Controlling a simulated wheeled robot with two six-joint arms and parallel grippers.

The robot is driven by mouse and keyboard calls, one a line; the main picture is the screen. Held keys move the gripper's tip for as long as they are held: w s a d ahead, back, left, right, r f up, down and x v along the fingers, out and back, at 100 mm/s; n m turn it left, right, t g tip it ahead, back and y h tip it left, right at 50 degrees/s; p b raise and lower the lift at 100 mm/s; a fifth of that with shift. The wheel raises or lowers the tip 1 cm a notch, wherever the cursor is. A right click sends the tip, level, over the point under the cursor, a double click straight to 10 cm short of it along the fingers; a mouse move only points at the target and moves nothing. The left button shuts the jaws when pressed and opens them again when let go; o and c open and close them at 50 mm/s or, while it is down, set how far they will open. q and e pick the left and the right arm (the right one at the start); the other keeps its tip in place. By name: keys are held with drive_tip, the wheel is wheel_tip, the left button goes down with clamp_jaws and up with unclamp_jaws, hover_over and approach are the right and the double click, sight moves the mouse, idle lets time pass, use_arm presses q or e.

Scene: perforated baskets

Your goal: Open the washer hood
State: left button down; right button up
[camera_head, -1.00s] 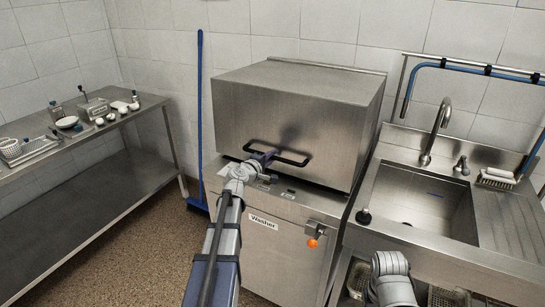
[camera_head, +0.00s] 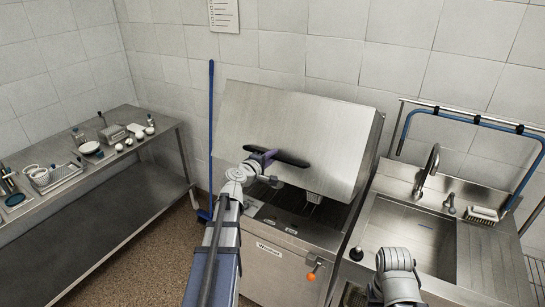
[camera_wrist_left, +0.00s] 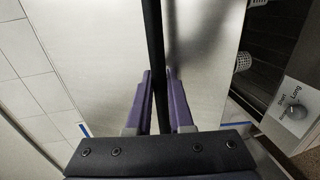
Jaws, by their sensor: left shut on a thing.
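The washer hood (camera_head: 285,120) is a large steel box lid, tilted up at its front with a dark gap below it. Its black handle bar (camera_head: 288,158) runs across the front face. My left gripper (camera_head: 266,159) is shut on the left part of the handle. In the left wrist view the purple fingers (camera_wrist_left: 160,95) close around the black handle bar (camera_wrist_left: 153,40), with the hood face (camera_wrist_left: 205,60) behind. The washer body (camera_head: 270,265) stands below. My right arm shows at the lower right, but its fingers are not visible.
A steel sink (camera_head: 410,235) with a tap (camera_head: 432,160) stands at the right. A steel side table (camera_head: 100,165) with small kitchen items is at the left. A blue-handled broom (camera_head: 211,130) leans on the wall beside the washer. Baskets (camera_wrist_left: 243,62) show under the hood.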

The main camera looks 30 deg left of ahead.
use_arm(q)
drive_tip(key=w+r+p, duration=0.2)
drive_tip(key=r+p, duration=0.7)
drive_tip(key=r, duration=0.1)
drive_tip(key=w+r+p, duration=0.2)
drive_tip(key=r+p, duration=0.7)
drive_tip(key=r, duration=0.1)
drive_tip(key=shift+w+r, duration=0.2)
drive_tip(key=shift+w, duration=0.1)
drive_tip(key=shift+d, duration=0.1)
drive_tip(key=c, duration=0.8)
unclamp_jaws()
drive_tip(key=s+r+p, duration=0.1)
drive_tip(key=s+p, duration=0.1)
drive_tip(key=s, duration=0.5)
drive_tip(key=shift+s+r, duration=0.25)
drive_tip(key=shift+s, duration=0.15)
